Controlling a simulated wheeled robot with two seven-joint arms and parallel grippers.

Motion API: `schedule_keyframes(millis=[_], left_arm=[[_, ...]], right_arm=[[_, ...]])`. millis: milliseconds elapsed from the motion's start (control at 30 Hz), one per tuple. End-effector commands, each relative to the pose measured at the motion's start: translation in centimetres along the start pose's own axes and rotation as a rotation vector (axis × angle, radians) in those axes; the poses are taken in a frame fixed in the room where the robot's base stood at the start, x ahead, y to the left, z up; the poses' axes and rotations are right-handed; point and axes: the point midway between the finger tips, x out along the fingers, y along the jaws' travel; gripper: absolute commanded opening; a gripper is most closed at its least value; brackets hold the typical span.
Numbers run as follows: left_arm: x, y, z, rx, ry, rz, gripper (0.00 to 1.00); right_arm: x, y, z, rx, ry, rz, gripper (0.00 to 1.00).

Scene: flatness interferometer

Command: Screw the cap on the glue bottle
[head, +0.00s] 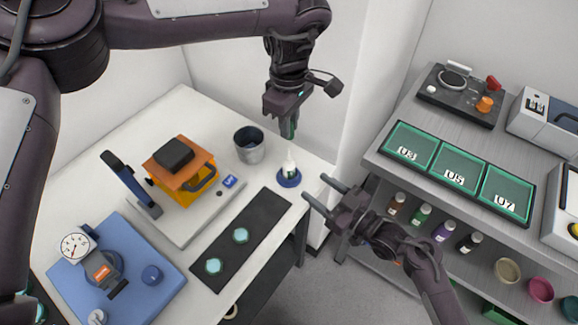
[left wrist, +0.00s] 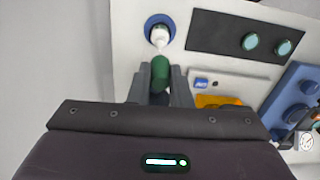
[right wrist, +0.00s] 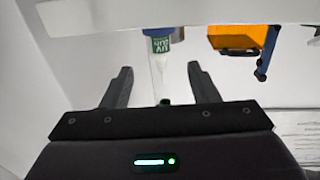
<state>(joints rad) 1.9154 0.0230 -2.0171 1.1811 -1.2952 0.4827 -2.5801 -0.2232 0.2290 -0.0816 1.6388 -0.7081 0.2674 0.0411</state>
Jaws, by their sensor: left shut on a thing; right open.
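The glue bottle (head: 290,168) is white with a green label and stands upright in a round blue holder (head: 289,180) near the table's right edge. Its pale nozzle also shows in the left wrist view (left wrist: 159,36). My left gripper (head: 289,126) is shut on the green cap (left wrist: 160,72) and holds it above the bottle, apart from the nozzle. My right gripper (head: 314,189) is open and empty, just right of the bottle, fingers pointing toward it. In the right wrist view the bottle's label (right wrist: 161,45) appears upside down between the fingers.
A metal cup (head: 249,148) stands left of the bottle. A black mat (head: 228,256) with two teal discs lies in front. An orange device (head: 182,172) on a white base is farther left. A grey shelf with green trays (head: 458,170) stands right, past a floor gap.

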Motion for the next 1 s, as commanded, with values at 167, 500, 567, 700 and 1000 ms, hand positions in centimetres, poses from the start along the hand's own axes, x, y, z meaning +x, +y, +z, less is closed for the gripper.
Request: schedule_keyframes(millis=[167, 500, 567, 700, 1000], left_arm=[[0.0, 0.0, 0.0, 0.0, 0.0, 0.0, 0.0], [0.0, 0.0, 0.0, 0.0, 0.0, 0.0, 0.0], [0.0, 0.0, 0.0, 0.0, 0.0, 0.0, 0.0], [0.0, 0.0, 0.0, 0.0, 0.0, 0.0, 0.0], [0.0, 0.0, 0.0, 0.0, 0.0, 0.0, 0.0]], right_arm=[[3.5, 0.0, -0.2, 0.0, 0.004, -0.001, 0.54], [9.1, 0.0, -0.1, 0.0, 0.001, 0.0, 0.54], [9.6, 0.0, -0.1, 0.0, 0.001, 0.0, 0.54], [10.3, -0.1, 0.0, 0.0, 0.0, -0.001, 0.54], [10.5, 0.0, 0.0, -0.001, -0.001, -0.001, 0.54]])
